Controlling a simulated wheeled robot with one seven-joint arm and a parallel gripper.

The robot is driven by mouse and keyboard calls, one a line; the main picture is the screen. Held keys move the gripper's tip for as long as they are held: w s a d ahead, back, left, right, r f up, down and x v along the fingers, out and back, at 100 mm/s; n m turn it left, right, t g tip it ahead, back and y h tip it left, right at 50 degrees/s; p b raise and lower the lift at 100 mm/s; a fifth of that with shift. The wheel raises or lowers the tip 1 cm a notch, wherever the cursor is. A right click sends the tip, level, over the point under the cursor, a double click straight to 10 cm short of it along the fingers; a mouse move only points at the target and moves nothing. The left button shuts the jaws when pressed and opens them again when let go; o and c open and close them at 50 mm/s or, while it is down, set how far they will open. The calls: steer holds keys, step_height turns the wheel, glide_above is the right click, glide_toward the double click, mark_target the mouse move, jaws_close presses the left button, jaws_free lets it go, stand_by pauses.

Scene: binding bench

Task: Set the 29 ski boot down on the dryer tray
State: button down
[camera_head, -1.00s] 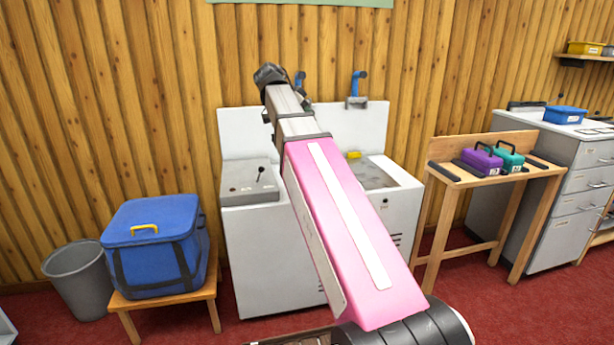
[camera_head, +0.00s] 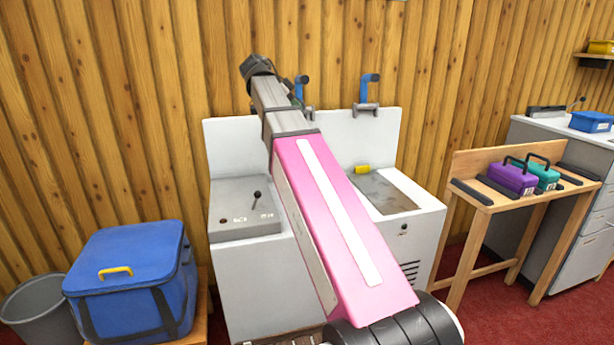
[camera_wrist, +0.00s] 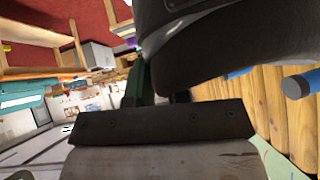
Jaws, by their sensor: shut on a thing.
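My gripper (camera_wrist: 160,92) shows at the middle of the wrist view, shut on a large dark grey thing (camera_wrist: 225,70) that looks like a ski boot. Its number cannot be read, and much of it runs out of the picture at the top. In the head view my arm reaches up over the white bench unit (camera_head: 262,285), and its end hides the grip and most of what is held. No thing is clearly recognisable as the dryer tray. The unit's right side has a grey recessed top (camera_head: 385,193), with nothing dark resting on it.
A lever (camera_head: 257,199) stands on the unit's left part, and blue-topped fittings (camera_head: 370,90) rise at its back. A wooden stand (camera_head: 478,217) at right holds purple (camera_head: 513,179) and teal (camera_head: 546,178) cases. A blue box (camera_head: 130,265) and grey bin (camera_head: 40,310) are at left.

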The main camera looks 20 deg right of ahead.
steer(key=w+d+f, duration=0.5)
steer(key=d+f, duration=0.5)
steer(key=shift+w+f, duration=0.35)
steer(key=shift+w, duration=0.05)
steer(key=shift+f, duration=0.1)
steer(key=c, duration=1.1)
jaws_free()
steer(key=v, duration=1.2)
